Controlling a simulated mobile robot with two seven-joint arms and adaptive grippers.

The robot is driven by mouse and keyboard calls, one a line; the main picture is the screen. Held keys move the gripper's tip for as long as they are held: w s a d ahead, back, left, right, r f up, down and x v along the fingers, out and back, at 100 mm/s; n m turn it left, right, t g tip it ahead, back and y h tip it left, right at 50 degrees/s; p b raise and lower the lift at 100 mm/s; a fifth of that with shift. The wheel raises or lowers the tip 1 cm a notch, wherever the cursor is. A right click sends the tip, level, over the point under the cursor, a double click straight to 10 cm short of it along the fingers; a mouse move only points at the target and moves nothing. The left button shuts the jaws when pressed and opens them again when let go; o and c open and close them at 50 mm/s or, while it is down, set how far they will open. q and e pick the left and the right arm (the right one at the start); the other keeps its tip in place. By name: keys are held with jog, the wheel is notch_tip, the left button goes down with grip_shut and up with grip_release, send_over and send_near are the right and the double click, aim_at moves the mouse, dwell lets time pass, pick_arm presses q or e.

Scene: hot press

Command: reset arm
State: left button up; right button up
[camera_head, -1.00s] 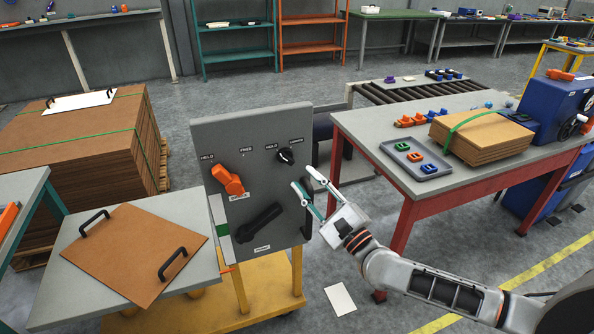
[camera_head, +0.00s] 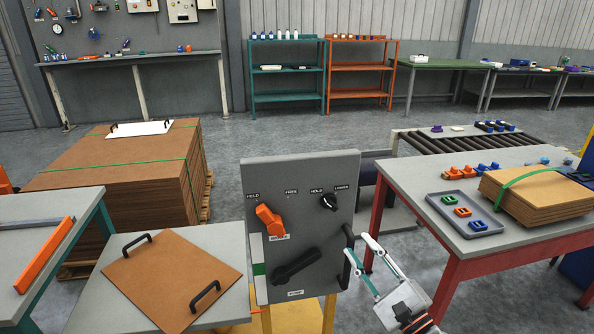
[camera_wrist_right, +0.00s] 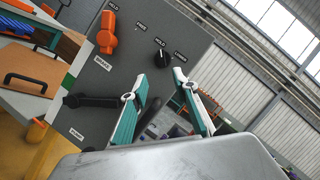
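My right gripper (camera_head: 358,246) is at the right edge of the grey control panel (camera_head: 300,210). Its two fingers are spread with nothing between them, which also shows in the right wrist view (camera_wrist_right: 160,77). The panel has an orange lever (camera_head: 269,222), a small black knob (camera_head: 329,201) and a long black lever (camera_head: 297,265). The same orange lever (camera_wrist_right: 107,34), black knob (camera_wrist_right: 162,56) and long lever (camera_wrist_right: 92,101) show in the wrist view. A black handle (camera_head: 348,262) at the panel's right edge is close to the fingers; contact cannot be told. My left gripper is not in view.
A brown board with two black handles (camera_head: 172,275) lies on a grey table left of the panel. A red-legged table (camera_head: 425,205) stands right, bearing a tray (camera_head: 452,197) and a strapped board stack (camera_head: 535,190). A large board stack (camera_head: 105,170) stands behind left.

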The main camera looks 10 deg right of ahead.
jog(key=s+a+f+n+g+y, duration=0.1)
jog(key=s+a+f+n+g, duration=0.1)
jog(key=s+a+f+n, duration=0.45)
jog(key=s+a+f+n+g+y, duration=0.1)
jog(key=s+a+f+n+g, duration=0.15)
jog(key=f+n, duration=0.6)
jog(key=s+d+f+n+g+h, duration=0.2)
jog(key=s+f+n+h, duration=0.1)
jog(key=s+f+n, duration=0.2)
jog(key=s+d+f+n+g+h, duration=0.2)
jog(key=s+f+n, duration=0.4)
jog(key=f, duration=0.4)
jog(key=shift+s+d+n+h, duration=0.3)
jog(key=shift+s+d+h, duration=0.2)
jog(key=shift+d, duration=0.2)
jog(key=shift+g, duration=0.25)
jog(key=shift+c, duration=0.3)
